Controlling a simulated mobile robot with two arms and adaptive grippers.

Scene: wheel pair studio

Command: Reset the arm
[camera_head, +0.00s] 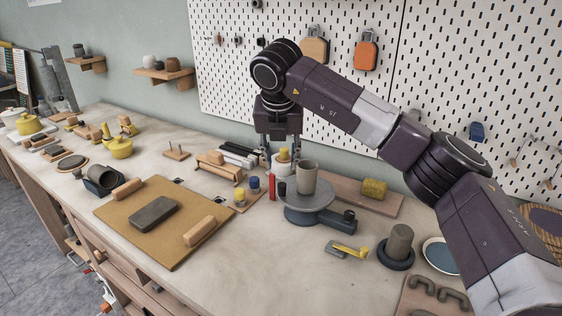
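My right arm comes in from the right edge and arches over the bench. Its gripper (282,154) points down just behind the grey turntable, with its fingers spread apart. A small pale item with a yellow top (284,155) shows between the fingers. I cannot tell whether it lies within the grasp or only in line with it; the fingers do not look closed on it. My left arm and gripper are not in view.
Near the gripper, a grey cup (307,176) stands on the turntable (309,207). A yellow sponge (374,190) lies on a board to the right. The pegboard (225,62) rises close behind my arm. A brown mat (120,214) holds a grey block. Bare bench (240,265) lies in front.

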